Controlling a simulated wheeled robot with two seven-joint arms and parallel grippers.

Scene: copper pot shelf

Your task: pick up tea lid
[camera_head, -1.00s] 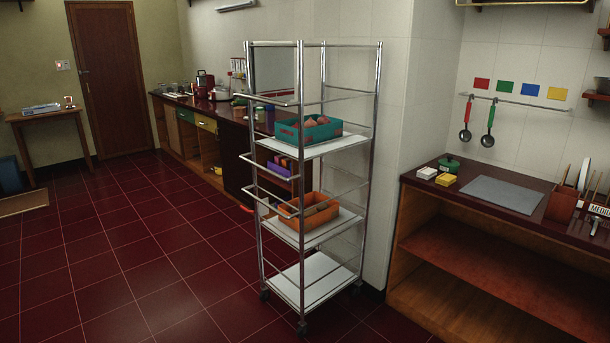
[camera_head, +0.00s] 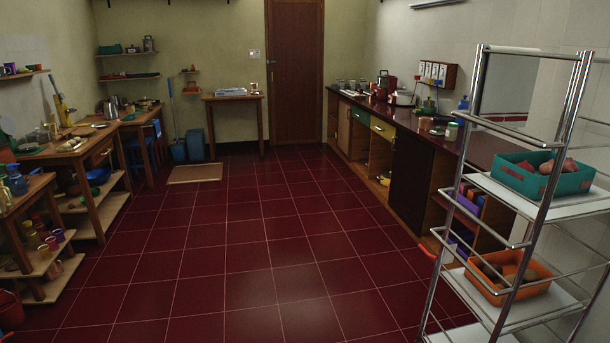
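I cannot make out a tea lid in the head view; at this distance the small items are too small to tell apart. Several small pots and jars stand on the right counter (camera_head: 440,140), among them a red pot (camera_head: 385,84). More small items stand on the wooden tables at the left (camera_head: 78,148). Neither of my grippers shows in the head view.
A metal rack (camera_head: 520,222) stands close at the right, with a teal crate (camera_head: 541,176) and an orange crate (camera_head: 507,277) on its shelves. A small table (camera_head: 233,98) and a brown door (camera_head: 294,70) are at the back. The red tiled floor (camera_head: 245,245) between is clear.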

